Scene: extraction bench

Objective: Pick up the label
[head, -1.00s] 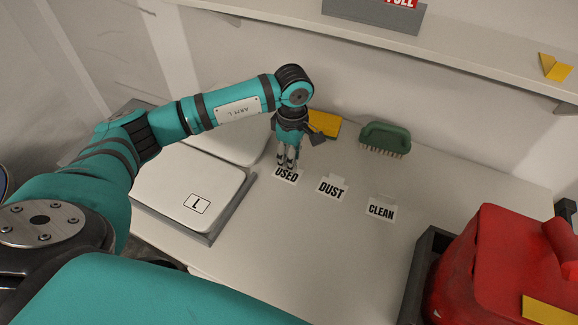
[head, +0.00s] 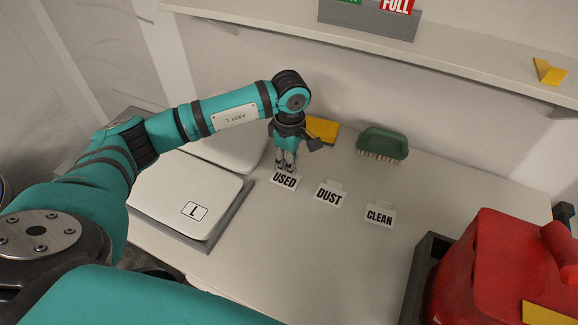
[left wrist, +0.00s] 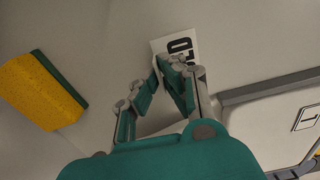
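Three white labels with black print stand in a row on the bench in the head view: USED (head: 284,179), DUST (head: 329,194) and CLEAN (head: 379,215). My left gripper (head: 286,167) points down at the back edge of the USED label. In the left wrist view its fingers (left wrist: 166,66) come together at the label (left wrist: 178,48) and cover part of it. They look shut on its upper tab, though the contact itself is hidden. The label is at the bench, with no clear gap beneath it. My right gripper is not in view.
A yellow sponge (head: 322,130) lies behind the gripper and a green brush (head: 382,144) to its right. White plates, one marked L (head: 170,200), lie at left.

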